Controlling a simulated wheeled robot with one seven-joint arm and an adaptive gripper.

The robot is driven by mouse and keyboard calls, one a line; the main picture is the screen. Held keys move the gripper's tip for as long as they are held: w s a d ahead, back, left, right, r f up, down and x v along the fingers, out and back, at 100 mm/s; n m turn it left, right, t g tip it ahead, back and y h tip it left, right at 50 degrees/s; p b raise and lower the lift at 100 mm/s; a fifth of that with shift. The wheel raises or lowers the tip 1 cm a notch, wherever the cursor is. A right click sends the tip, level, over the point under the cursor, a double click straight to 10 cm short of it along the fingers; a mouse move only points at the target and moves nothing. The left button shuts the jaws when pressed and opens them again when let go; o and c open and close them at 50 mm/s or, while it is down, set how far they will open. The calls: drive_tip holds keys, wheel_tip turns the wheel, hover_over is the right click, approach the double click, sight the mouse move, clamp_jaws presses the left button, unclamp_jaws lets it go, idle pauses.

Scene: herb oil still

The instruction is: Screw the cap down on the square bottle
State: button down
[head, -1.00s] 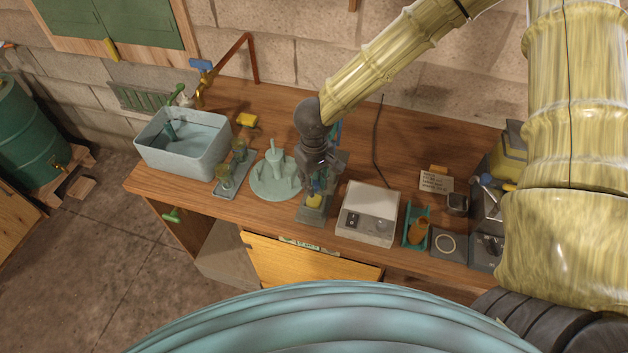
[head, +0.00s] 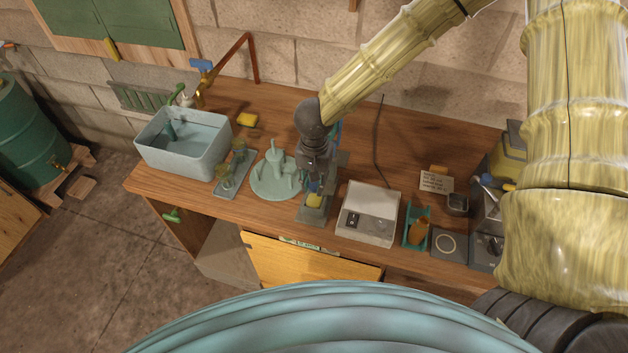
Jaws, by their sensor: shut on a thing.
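My gripper (head: 314,183) points down over a grey stand (head: 311,216) near the front middle of the bench. The cap looks to be right over the bottle's top. I cannot tell whether the thread is engaged or how far down the cap sits.
A pale green peg stand (head: 274,182) is close on the left, and a white box with controls (head: 368,213) close on the right. Further left are a rack of small jars (head: 233,178) and a grey basin (head: 181,148). A black cable (head: 377,150) lies behind.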

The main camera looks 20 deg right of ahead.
drive_tip(key=m, duration=0.4)
drive_tip(key=shift+m, duration=0.4)
drive_tip(key=c, duration=1.1)
unclamp_jaws()
drive_tip(key=shift+c, duration=0.5)
